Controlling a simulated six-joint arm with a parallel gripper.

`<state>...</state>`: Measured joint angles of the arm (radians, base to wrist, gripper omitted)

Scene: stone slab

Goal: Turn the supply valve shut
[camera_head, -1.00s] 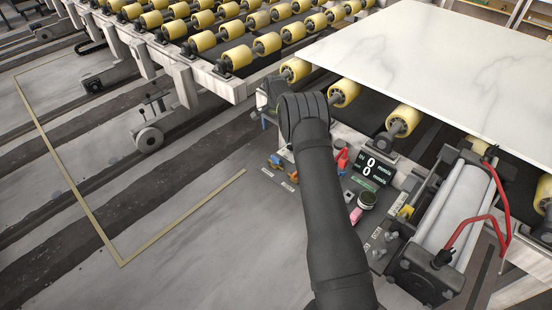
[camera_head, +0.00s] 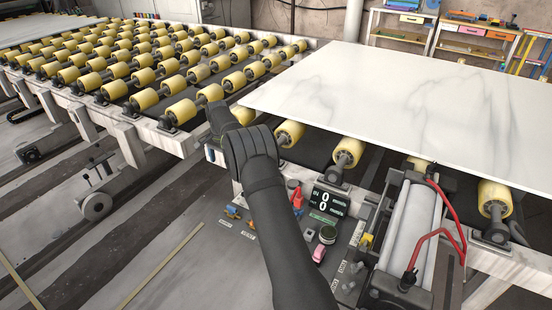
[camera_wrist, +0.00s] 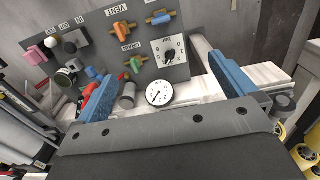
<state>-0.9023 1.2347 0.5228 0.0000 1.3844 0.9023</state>
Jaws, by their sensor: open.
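A dark control panel fills the upper left of the wrist view (camera_wrist: 100,45). It carries valves with an orange handle (camera_wrist: 122,27), a blue handle (camera_wrist: 160,18) and a green handle (camera_wrist: 136,63), and a red one (camera_wrist: 92,73) at its lower edge. One label reads VENT; I cannot make out which valve is marked supply. My gripper (camera_wrist: 162,68) is open, its two blue fingers apart and empty in front of the panel, touching no handle that I can see.
A white gauge (camera_wrist: 159,93) shows between the fingers. A white slab (camera_head: 390,100) lies over yellow rollers (camera_head: 348,152). A cylinder with red hoses (camera_head: 413,225) stands right.

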